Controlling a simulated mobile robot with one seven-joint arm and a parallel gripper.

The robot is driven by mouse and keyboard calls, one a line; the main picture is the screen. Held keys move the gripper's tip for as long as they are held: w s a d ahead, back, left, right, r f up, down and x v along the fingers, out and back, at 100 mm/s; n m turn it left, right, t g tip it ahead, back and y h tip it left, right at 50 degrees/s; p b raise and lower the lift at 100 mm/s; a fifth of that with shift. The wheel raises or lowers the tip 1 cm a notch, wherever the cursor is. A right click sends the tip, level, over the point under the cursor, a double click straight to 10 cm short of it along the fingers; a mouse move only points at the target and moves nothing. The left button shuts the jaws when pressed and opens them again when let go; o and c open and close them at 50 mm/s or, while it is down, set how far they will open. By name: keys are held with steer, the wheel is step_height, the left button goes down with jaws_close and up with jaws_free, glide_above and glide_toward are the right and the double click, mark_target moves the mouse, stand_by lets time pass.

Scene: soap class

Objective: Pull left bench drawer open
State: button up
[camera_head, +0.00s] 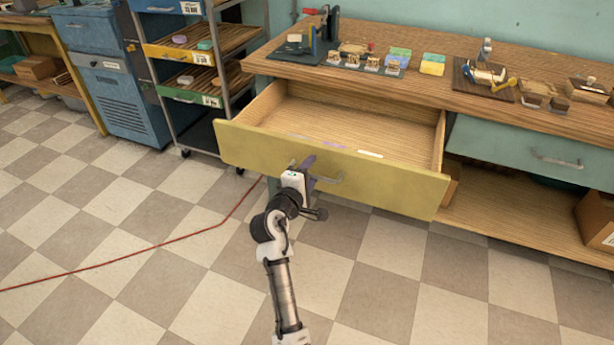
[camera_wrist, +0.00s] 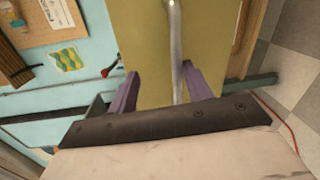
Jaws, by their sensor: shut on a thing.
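The left bench drawer (camera_head: 395,183) has a yellow front and stands well out from the wooden bench, its inside showing. Its metal bar handle (camera_head: 328,180) is on the front face. My gripper (camera_head: 308,165) is at the left part of this handle, its purple fingers against the drawer front. In the wrist view the handle (camera_wrist: 175,50) runs between the two purple fingers of my gripper (camera_wrist: 160,92), with the yellow drawer front (camera_wrist: 145,45) behind. The fingers are shut on the handle, though their exact contact is hard to see.
The bench top (camera_head: 440,95) carries soap blocks, stamps and tools. A closed green drawer (camera_head: 520,150) is to the right, above an open shelf with a cardboard box (camera_head: 598,220). A rack (camera_head: 190,70) with trays stands left. A red cable (camera_head: 130,262) crosses the otherwise clear checkered floor.

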steer(key=shift+s+a+r, duration=0.45)
steer(key=shift+s+r, duration=0.2)
steer(key=shift+c, duration=0.6)
steer(key=shift+s+r, duration=0.15)
steer(key=shift+s, duration=0.3)
steer(key=shift+f, duration=0.25)
steer(key=shift+d+f, duration=0.1)
steer(key=shift+f, duration=0.05)
steer(key=shift+p, duration=0.35)
